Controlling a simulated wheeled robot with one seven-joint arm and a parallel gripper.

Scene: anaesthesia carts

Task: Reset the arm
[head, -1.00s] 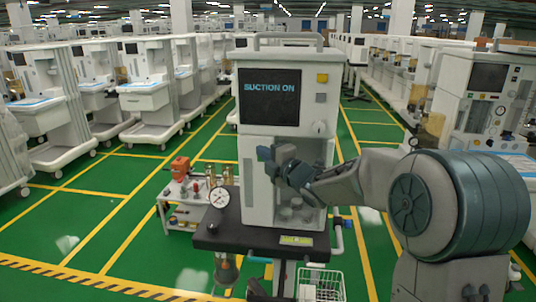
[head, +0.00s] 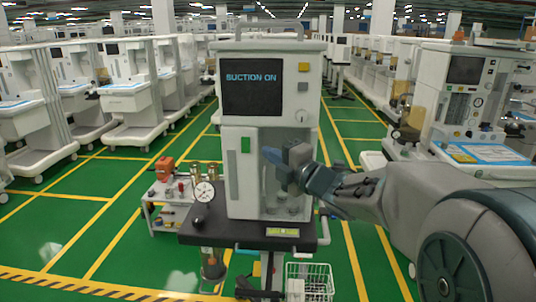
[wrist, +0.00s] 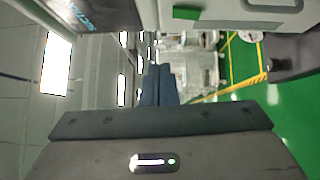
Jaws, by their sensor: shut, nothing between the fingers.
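My gripper (head: 272,157) is shut and empty, its blue-grey fingers pointing left in the head view. It is in front of the white machine (head: 232,190), whose screen (head: 262,87) reads "SUCTION ON". My arm reaches in from the right and hides part of the machine's lower front. In the wrist view my shut fingers (wrist: 158,85) stand together in the middle. The machine (wrist: 225,10) fills the top edge there, with a green patch (wrist: 186,12) on it. That patch also shows on the machine's front in the head view (head: 245,145). Whether the fingers touch the machine, I cannot tell.
A dark shelf (head: 215,232) with a round gauge (head: 204,191) juts out below the machine. A small trolley (head: 150,213) with an orange item stands to its left. Rows of white carts line both sides. Green floor with yellow lines is open at the left.

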